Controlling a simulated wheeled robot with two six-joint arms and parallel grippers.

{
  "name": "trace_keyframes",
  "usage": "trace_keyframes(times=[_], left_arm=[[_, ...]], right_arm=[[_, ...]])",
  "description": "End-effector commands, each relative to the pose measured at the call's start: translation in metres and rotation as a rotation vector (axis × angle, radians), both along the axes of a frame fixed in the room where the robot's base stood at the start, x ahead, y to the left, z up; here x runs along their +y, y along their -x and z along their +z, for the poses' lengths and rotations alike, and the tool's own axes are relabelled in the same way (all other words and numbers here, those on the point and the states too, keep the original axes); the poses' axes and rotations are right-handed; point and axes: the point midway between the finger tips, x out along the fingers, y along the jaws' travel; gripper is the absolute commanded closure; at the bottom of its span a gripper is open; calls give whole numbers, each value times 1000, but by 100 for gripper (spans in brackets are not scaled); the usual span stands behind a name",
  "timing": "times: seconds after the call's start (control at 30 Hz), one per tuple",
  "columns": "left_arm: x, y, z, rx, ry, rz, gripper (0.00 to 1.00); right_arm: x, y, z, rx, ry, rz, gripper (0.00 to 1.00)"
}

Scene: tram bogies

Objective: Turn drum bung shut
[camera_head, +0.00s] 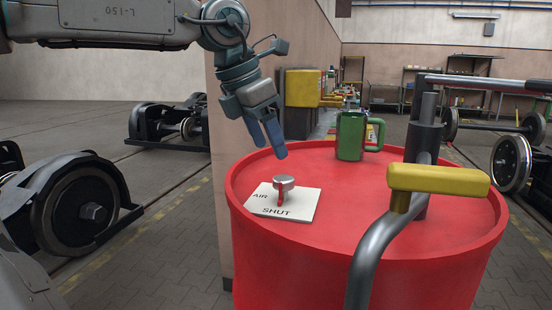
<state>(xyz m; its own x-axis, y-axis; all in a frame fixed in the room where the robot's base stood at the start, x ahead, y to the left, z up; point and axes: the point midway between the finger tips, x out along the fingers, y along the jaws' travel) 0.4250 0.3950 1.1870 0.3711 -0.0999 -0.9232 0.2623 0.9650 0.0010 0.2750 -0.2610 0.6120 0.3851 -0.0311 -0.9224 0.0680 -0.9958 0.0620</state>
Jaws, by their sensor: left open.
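The drum bung (284,184) is a small silver cap with a red pointer on top of the red drum (345,262). It sits on a white plate (301,205) marked AIR at its left and SHUT along its near side. The red pointer hangs toward the near side, above the word SHUT; its exact angle is hard to tell. My left gripper (271,148) is open, with blue fingers pointing down. It is above and slightly behind the bung, apart from it and empty. My right gripper is not in view.
A green mug (352,136) stands on the drum behind the bung. A grey pump pipe (372,257) with a yellow handle (438,179) rises at the drum's right. A wall corner (220,180) stands left of the drum. Wheelsets (80,208) lie on the floor.

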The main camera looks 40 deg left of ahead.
Motion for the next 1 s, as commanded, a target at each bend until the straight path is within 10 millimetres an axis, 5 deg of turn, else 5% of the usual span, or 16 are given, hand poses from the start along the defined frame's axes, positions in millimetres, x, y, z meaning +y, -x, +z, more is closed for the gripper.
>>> trace_keyframes(times=[0.23, 1.0], left_arm=[[3, 11, 27, 0, 0, 0, 41], [3, 12, 29, 1, 1, 0, 41]], right_arm=[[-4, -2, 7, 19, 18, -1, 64], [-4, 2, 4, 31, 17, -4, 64]])
